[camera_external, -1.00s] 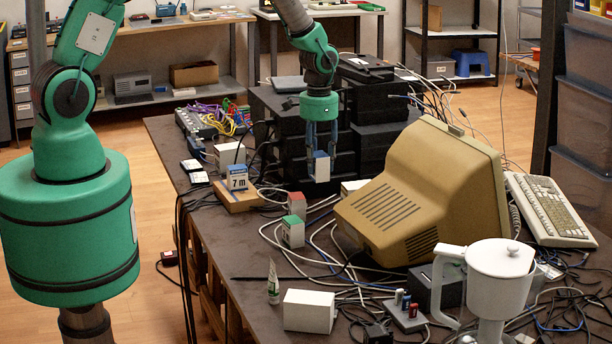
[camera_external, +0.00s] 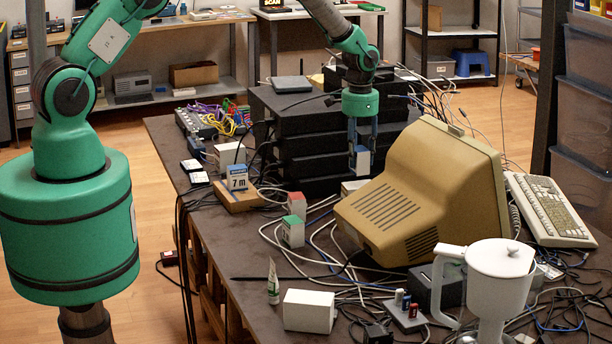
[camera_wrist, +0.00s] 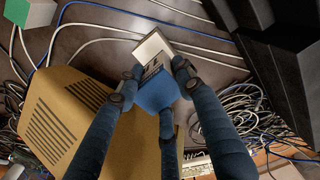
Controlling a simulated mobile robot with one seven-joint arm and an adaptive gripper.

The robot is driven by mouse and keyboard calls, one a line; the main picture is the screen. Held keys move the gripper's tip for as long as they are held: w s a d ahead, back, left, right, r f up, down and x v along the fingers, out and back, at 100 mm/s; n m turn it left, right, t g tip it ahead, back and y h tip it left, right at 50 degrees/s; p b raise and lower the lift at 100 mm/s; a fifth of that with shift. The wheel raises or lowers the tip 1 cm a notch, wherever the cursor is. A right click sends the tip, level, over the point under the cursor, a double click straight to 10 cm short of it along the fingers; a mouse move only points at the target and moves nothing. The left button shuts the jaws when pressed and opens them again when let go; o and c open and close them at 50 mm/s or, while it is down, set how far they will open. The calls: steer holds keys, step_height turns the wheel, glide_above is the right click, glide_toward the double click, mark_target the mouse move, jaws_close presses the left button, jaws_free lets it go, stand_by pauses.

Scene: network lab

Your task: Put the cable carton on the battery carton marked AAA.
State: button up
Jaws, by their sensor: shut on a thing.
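My gripper (camera_external: 362,145) is shut on a small blue and white carton (camera_external: 362,159), which looks like the cable carton. It hangs above the table, left of the beige monitor's top. In the wrist view the held carton (camera_wrist: 156,94) shows a blue body and a printed label too small to read, between blue fingers. A white carton (camera_external: 352,187) lies below it, partly hidden by the monitor. A red and white carton (camera_external: 297,206) and a green and white carton (camera_external: 292,232) stand front left. I cannot read AAA on any carton.
The beige monitor (camera_external: 425,200) stands close on the right. A black equipment stack (camera_external: 305,150) is behind and left of my gripper. A carton marked 7 m (camera_external: 238,178) stands on a cardboard-coloured block (camera_external: 238,198). Loose cables cover much of the table.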

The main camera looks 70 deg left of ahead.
mark_target(359, 166)
steer(key=shift+w, duration=0.1)
stand_by(0.3)
steer(key=shift+f, duration=1.75)
steer(key=shift+f, duration=0.2)
steer(key=o, duration=1.3)
steer(key=shift+c, duration=0.2)
steer(key=shift+r, duration=0.15)
step_height(359, 166, up, 12)
steer(key=shift+r, duration=0.1)
